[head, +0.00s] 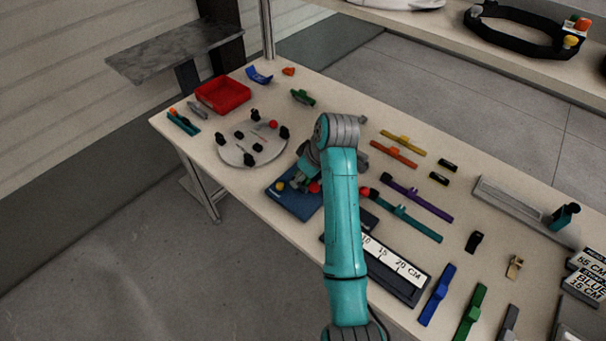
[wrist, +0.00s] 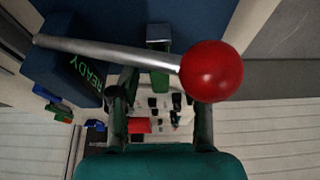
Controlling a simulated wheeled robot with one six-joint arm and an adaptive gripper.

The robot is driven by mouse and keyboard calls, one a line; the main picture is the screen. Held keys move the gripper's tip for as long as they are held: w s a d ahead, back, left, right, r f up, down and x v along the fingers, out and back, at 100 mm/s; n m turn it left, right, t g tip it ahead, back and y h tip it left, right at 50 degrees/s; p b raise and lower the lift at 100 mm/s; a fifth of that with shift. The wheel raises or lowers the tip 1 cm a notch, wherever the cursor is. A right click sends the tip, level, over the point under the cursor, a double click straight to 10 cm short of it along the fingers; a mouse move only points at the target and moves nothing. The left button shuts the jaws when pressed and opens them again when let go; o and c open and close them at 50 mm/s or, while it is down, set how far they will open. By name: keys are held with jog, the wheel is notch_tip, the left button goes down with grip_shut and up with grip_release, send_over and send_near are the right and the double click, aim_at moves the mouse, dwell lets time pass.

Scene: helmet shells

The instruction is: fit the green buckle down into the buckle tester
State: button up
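The buckle tester (head: 284,203) is a dark blue block near the table's left front edge. In the wrist view, its blue body (wrist: 215,28) fills the top, with READY lit on its display (wrist: 80,68). Its metal lever with a red knob (wrist: 211,71) crosses in front of my right finger. The green buckle (wrist: 158,80) shows between the fingertips of my gripper (wrist: 160,88), just at the tester. My fingers appear closed on its sides, though the right tip is hidden behind the knob. In the head view, my arm partly covers the tester and my gripper (head: 303,174).
A round grey plate with dark posts (head: 252,153) stands left of the tester, and a red tray (head: 222,96) lies behind it. A small green clip (head: 302,97) lies farther back. Colored straps, a ruler stand (head: 395,264) and a grey rail (head: 525,210) occupy the right side.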

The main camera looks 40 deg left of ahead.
jog(key=v, duration=0.7)
jog(key=shift+r, duration=0.2)
jog(key=shift+d, duration=0.1)
dwell(0.4)
